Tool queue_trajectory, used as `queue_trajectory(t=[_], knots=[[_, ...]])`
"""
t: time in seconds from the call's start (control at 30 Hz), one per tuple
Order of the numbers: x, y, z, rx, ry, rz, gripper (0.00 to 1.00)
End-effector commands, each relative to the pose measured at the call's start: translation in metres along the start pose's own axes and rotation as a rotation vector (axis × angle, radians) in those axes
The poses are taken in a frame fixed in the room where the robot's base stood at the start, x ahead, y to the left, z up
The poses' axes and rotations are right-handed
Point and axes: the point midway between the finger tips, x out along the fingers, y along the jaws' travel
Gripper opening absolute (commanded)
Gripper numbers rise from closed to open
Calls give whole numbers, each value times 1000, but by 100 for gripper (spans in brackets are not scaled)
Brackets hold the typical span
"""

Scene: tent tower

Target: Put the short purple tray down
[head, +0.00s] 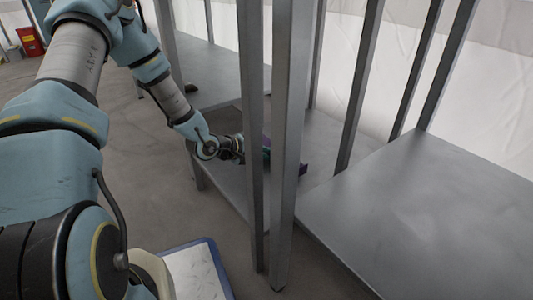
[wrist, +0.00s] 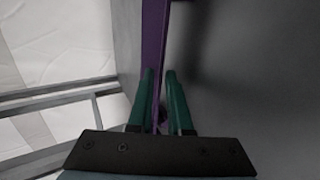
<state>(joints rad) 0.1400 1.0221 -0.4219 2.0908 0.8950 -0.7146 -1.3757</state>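In the wrist view, the purple tray (wrist: 154,35) is a narrow strip running up from between the fingers. My gripper (wrist: 160,72) has two green fingers, one on each side of this strip, close against it. In the head view, the gripper end of my arm reaches in behind the posts at the lower shelf (head: 232,190), and its fingertips are hidden. I cannot tell whether the tray touches the shelf.
Two grey posts (head: 285,130) stand close in front of my gripper. A wide bare metal shelf (head: 420,205) lies to the right, and another shelf (head: 215,75) is behind my arm. A red bin (head: 29,42) stands far left. White tent walls (head: 480,90) close the back.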

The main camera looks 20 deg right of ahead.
Motion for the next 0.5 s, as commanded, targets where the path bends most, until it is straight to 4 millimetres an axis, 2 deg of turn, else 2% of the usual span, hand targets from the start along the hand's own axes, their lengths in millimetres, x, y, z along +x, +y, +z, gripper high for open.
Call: queue_trajectory(t=[0.3,0.5], knots=[[-68,5,-1,-4,3,-1,17],[-100,3,0,-2,2,0,17]])
